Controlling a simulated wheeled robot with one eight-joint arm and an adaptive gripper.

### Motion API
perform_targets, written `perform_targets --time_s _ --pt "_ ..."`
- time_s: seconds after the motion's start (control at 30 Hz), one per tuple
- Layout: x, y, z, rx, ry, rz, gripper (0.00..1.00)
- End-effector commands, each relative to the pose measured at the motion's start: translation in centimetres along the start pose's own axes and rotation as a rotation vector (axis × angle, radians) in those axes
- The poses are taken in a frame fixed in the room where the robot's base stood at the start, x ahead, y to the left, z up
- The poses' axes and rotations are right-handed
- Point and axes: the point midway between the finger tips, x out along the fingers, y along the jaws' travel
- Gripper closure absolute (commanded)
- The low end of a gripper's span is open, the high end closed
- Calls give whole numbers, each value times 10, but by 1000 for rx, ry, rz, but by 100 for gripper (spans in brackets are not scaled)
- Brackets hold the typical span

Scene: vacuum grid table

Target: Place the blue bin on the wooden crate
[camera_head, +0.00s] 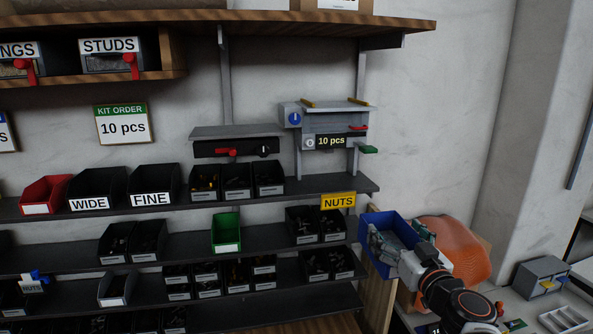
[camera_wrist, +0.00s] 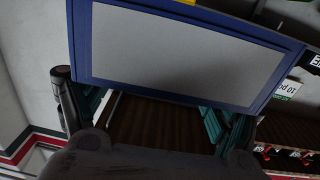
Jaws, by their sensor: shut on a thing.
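The blue bin (camera_head: 373,228) is held up in the air at the right end of the shelves, its open inside partly visible. My gripper (camera_head: 392,250) is shut on it, and the bin hides most of the fingertips. In the wrist view the blue bin (camera_wrist: 180,55) fills the top, with a large pale face in a blue rim, tilted across the picture. My gripper's fingers show below it on both sides.
A dark shelf rack (camera_head: 200,205) with several black bins, a red bin (camera_head: 45,194) and a green bin (camera_head: 226,232) stands left of my gripper. An orange container (camera_head: 460,245) is close behind my arm. A grey drawer box (camera_head: 543,278) stands at right.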

Motion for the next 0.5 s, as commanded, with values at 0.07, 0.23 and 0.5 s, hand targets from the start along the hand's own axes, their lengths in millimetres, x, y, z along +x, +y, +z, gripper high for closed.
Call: perform_targets --time_s 0.07,0.23,0.5 --pt "10 0 22 -1 4 8 48" --pt "34 0 67 -1 10 37 48" --pt "72 -4 148 0 8 88 48"
